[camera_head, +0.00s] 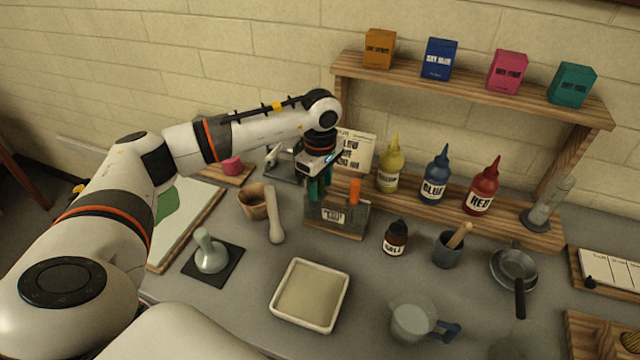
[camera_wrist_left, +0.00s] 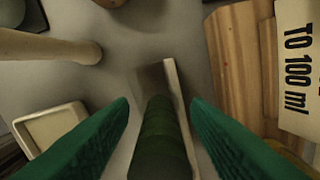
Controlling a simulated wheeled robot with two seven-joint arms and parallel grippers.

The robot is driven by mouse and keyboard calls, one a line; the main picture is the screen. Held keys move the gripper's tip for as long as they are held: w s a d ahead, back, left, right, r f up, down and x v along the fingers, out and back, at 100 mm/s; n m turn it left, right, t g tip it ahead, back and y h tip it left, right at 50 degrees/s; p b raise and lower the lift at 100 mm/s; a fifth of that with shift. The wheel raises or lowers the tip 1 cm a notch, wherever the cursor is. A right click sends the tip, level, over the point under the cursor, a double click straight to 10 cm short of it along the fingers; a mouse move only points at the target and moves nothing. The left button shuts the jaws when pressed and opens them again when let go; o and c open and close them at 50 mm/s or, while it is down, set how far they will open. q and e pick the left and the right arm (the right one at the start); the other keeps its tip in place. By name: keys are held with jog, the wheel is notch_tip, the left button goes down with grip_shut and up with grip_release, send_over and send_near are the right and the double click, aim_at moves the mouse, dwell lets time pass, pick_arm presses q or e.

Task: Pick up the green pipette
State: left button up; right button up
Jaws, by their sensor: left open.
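The rack (camera_head: 335,217) stands mid-table with an orange pipette (camera_head: 354,191) upright in it. My left gripper (camera_head: 319,188) points down at the left part of this rack, its green fingers low over it. In the left wrist view, the dark green pipette (camera_wrist_left: 158,140) shows as a thick cylinder between the open green fingers, with a gap on each side. The rack's pale edge (camera_wrist_left: 178,100) runs beside it. In the head view the green pipette is hard to separate from the fingers. My right gripper is out of view.
Yellow (camera_head: 390,168), blue (camera_head: 435,178) and red (camera_head: 482,190) bottles stand behind right, under a shelf (camera_head: 470,88).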

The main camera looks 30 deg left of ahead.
pick_arm(q)
jog(key=c, duration=0.7)
notch_tip(320, 180, up, 9)
jog(key=shift+b, duration=1.2)
jog(key=shift+r, duration=0.6)
